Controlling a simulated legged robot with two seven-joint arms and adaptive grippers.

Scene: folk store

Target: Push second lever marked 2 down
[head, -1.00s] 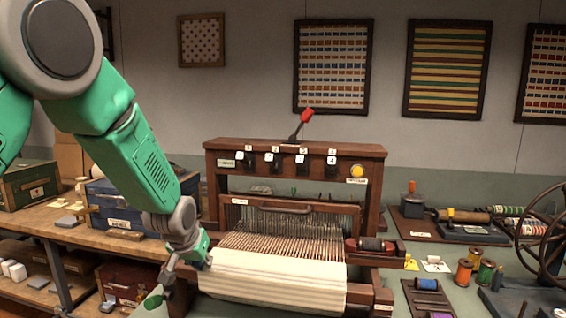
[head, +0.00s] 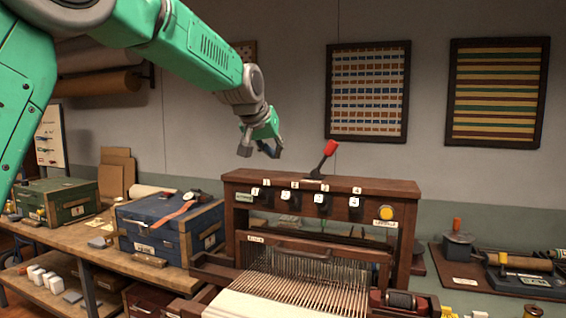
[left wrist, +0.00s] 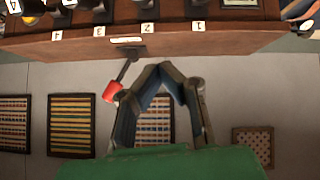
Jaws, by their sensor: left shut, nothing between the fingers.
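A wooden loom frame (head: 232,183) carries a row of dark levers under numbered labels. The second lever (head: 291,202), under the label 2, hangs on the front of the top beam, between levers 1 (head: 262,197) and 3 (head: 321,204). In the left wrist view, which is upside down, lever 2 (left wrist: 147,8) is at the top edge beyond its label. My left gripper (head: 262,150) is shut and empty, apart from the levers, above the beam's left part. Its fingertips (left wrist: 160,68) meet in the left wrist view. My right gripper is not in view.
A red-handled lever (head: 329,150) sticks up from the beam, right of my left gripper. A yellow button (head: 386,213) is at the beam's right end. A blue chest (head: 150,226) stands on the bench at left.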

